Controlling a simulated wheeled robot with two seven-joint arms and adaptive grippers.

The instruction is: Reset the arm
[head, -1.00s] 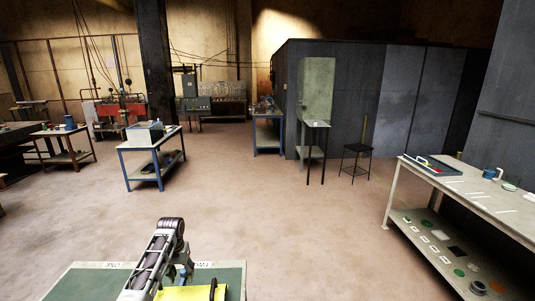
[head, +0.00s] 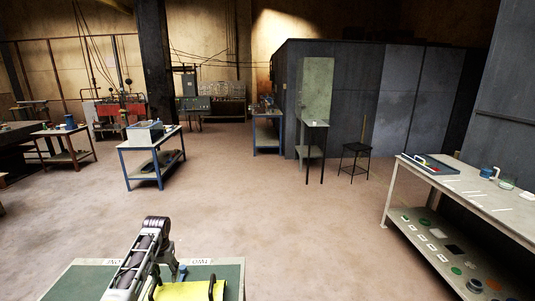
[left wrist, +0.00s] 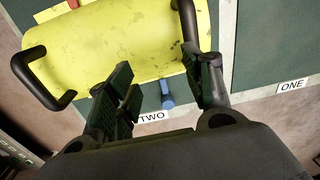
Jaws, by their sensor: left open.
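A yellow, rounded object with black handles (head: 190,291) lies on the green workbench (head: 232,279) at the bottom of the head view. In the left wrist view the yellow object (left wrist: 110,50) fills the top left. My right gripper is not in view.
ONE (left wrist: 291,85) and TWO (left wrist: 152,116) labels are on the bench edge. A long table (head: 470,189) with trays and small parts stands at right. A blue-legged table (head: 152,146) and a black stool (head: 356,149) stand farther off. The floor (head: 270,210) between is clear.

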